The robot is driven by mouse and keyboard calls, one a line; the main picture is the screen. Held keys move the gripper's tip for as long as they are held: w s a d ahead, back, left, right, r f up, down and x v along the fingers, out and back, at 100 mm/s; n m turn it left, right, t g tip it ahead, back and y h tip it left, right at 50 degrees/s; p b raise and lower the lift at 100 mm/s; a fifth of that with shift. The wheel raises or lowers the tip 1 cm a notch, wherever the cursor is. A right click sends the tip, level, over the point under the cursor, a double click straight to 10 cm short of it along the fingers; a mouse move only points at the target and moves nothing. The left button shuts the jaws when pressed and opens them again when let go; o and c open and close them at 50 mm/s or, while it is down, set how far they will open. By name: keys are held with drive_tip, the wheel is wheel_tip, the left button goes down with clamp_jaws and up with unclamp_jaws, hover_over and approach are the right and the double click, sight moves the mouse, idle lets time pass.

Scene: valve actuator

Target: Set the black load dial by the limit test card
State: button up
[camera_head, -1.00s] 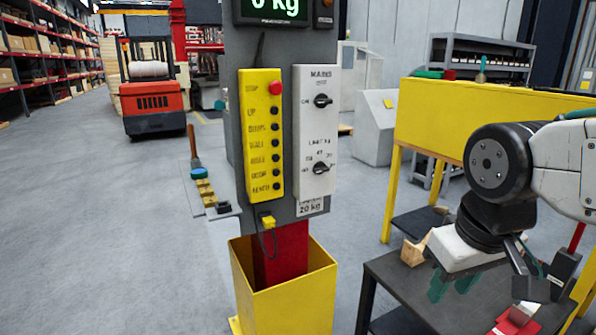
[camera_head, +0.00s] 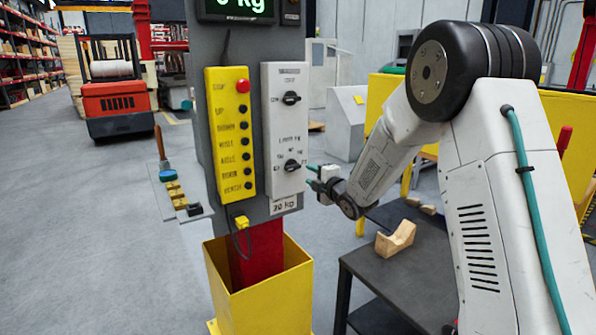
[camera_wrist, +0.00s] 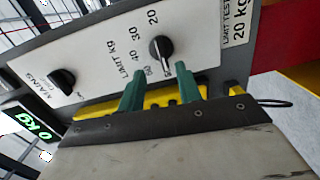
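The black load dial (camera_head: 292,166) is the lower knob on the white panel. In the wrist view the dial (camera_wrist: 161,48) has a white line pointing down in the picture, toward the higher-number end of its scale; the exact figure is unclear. The limit test card (camera_head: 285,205) hangs below the panel; in the wrist view the card (camera_wrist: 238,28) reads 20 kg. My gripper (camera_head: 313,175) is just right of the dial. In the wrist view its green fingers (camera_wrist: 160,70) are apart and empty, facing the dial, apparently short of it.
The black mains dial (camera_head: 291,98) sits above on the same panel. A yellow button box (camera_head: 230,135) with a red stop button stands left of it. A kg display (camera_head: 236,8) is on top. A dark table (camera_head: 400,265) with a wooden block (camera_head: 396,239) is at right.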

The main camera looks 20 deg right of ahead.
sight(295, 168)
drive_tip(key=shift+n+y, duration=0.4)
drive_tip(key=x, duration=0.8)
drive_tip(key=shift+w+a+f, duration=0.15)
drive_tip(key=shift+w+f, duration=0.05)
drive_tip(key=shift+f, duration=0.05)
clamp_jaws()
